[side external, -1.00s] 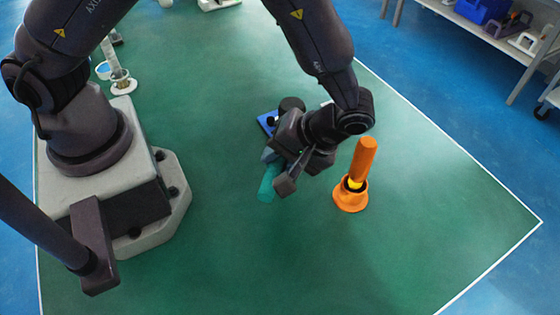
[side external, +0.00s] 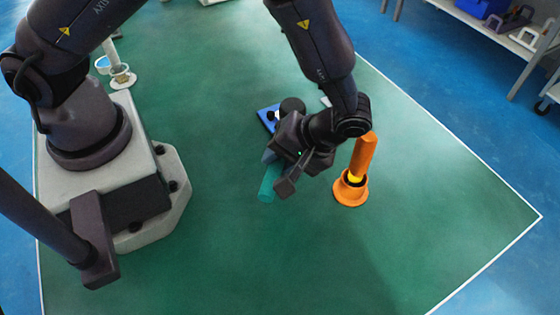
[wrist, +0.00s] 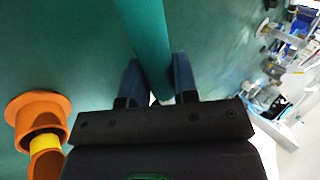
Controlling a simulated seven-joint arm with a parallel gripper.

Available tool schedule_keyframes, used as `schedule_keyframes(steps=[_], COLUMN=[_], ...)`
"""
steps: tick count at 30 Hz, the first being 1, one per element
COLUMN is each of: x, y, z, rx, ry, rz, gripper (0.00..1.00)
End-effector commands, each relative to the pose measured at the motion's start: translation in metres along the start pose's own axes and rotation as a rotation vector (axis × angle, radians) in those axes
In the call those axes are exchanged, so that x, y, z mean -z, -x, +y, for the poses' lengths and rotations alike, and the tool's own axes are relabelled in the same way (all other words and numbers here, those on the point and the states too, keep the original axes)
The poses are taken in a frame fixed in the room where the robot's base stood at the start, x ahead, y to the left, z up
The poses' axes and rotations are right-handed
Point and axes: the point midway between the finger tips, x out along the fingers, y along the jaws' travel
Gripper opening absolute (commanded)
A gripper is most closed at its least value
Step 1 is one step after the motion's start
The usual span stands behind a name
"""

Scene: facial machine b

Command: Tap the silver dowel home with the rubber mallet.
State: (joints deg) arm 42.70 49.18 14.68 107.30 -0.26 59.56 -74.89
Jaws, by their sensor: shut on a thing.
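My gripper (wrist: 160,85) is shut on a teal bar (wrist: 148,30), which runs between its two fingers in the wrist view. I take this bar to be the mallet's handle. In the side view my gripper (side external: 278,172) is low over the green floor, and one end of the teal bar (side external: 267,187) sticks out below it. A dark round part (side external: 292,105) shows behind the gripper; I cannot tell if it is the mallet's head. A blue piece (side external: 266,117) lies beside it, partly hidden. I cannot pick out the silver dowel for sure.
An orange flared holder (side external: 350,192) with a tilted orange cylinder (side external: 365,152) and yellow band stands just right of my gripper. It is at the left in the wrist view (wrist: 35,105). A pale stand (side external: 121,78) is far left. The front floor is clear.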

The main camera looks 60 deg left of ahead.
Motion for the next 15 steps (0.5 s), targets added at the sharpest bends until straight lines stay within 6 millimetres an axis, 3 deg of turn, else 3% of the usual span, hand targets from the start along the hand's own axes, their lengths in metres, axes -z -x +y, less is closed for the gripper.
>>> schedule_keyframes(steps=[15], x=[0.0008], y=[0.0088], z=[-0.0069], rx=[0.003], ry=[0.0], rz=[0.0], gripper=[0.0])
